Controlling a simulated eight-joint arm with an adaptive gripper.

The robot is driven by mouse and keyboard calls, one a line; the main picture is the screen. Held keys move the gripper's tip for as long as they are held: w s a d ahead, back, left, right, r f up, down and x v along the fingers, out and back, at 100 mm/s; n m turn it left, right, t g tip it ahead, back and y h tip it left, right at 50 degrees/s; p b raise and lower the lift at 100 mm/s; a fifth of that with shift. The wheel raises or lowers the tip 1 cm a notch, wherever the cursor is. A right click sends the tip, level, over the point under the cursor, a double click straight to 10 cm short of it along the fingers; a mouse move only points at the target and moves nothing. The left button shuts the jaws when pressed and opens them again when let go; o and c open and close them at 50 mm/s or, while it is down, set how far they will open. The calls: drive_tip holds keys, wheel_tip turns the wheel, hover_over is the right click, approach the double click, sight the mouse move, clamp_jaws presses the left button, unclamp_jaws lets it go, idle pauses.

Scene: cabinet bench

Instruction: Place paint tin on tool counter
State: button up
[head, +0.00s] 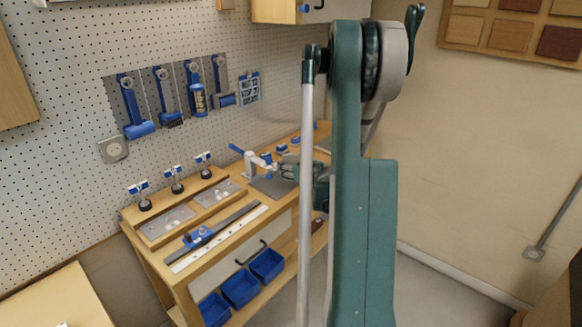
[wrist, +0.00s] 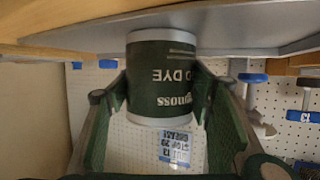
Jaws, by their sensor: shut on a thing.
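The paint tin (wrist: 162,85) is dark green with pale rims and lettering, and it appears upside down in the wrist view. My gripper (wrist: 165,100) is shut on it, with one finger on each side. The tin's base is close to a grey surface (wrist: 240,50); I cannot tell if they touch. In the head view my gripper (head: 291,170) is over the far part of the wooden tool counter (head: 131,216), near a grey mat (head: 272,187). My arm hides part of that area, and the tin is not clear there.
A white clamp-like tool with a blue handle (head: 256,160) stands left of my gripper. A long ruler (head: 220,240) and metal plates (head: 168,222) lie on the near counter. Blue bins (head: 241,288) sit below. Tools hang on the pegboard (head: 70,100) behind.

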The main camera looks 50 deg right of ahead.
drive_tip(key=o, duration=1.4)
drive_tip(key=shift+s, duration=0.1)
drive_tip(key=shift+v, duration=5.95)
